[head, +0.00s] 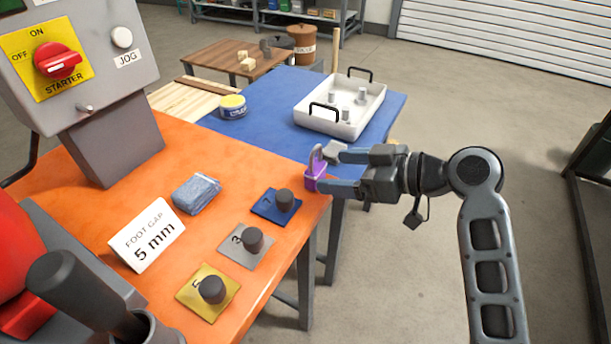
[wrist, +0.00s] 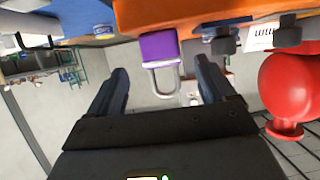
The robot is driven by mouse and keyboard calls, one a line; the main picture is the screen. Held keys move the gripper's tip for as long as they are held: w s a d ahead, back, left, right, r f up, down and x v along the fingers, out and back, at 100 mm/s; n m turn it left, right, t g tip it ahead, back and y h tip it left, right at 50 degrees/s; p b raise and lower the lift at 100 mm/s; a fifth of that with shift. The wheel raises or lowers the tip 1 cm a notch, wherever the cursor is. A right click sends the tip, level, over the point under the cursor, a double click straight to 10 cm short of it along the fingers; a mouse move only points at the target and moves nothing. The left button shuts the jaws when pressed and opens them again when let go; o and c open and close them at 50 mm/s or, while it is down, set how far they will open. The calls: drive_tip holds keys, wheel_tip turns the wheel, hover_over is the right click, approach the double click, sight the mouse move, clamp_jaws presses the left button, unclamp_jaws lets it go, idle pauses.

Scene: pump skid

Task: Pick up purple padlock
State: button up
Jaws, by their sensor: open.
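The purple padlock (head: 314,180) is at the right edge of the orange tabletop, with its grey shackle standing up. In the wrist view the purple body (wrist: 158,46) shows at the top centre, against the orange top's edge, and the shackle (wrist: 151,80) points toward my gripper. My gripper (head: 332,169) comes in from the right with its fingers open. In the wrist view my gripper (wrist: 163,70) has one finger on each side of the shackle, with gaps between. The fingertips do not reach fully past the purple body.
The orange tabletop (head: 130,246) holds blue (head: 266,207), grey (head: 238,252) and gold (head: 190,300) knobbed plates, a folded blue cloth (head: 195,193) and a "5 mm" sign (head: 147,235). A white tray (head: 310,118) stands on the blue table behind.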

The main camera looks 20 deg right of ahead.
sight(320, 165)
drive_tip(key=shift+f+x, duration=0.15)
drive_tip(key=shift+x, duration=1.4)
drive_tip(key=shift+f+x, duration=0.15)
drive_tip(key=shift+x, duration=1.4)
drive_tip(key=shift+s, duration=0.1)
drive_tip(key=shift+c, duration=0.5)
drive_tip(key=c, duration=1.1)
drive_tip(key=shift+r, duration=0.5)
drive_tip(key=shift+c, duration=0.2)
drive_tip(key=r, duration=0.2)
drive_tip(key=d+r, duration=0.1)
drive_tip(key=shift+s+r, duration=0.15)
drive_tip(key=shift+r, duration=0.2)
drive_tip(key=s+d+r, duration=0.5)
drive_tip(key=d+r, duration=0.1)
drive_tip(key=d, duration=0.3)
drive_tip(key=shift+s+r, duration=0.15)
drive_tip(key=shift+s, duration=0.2)
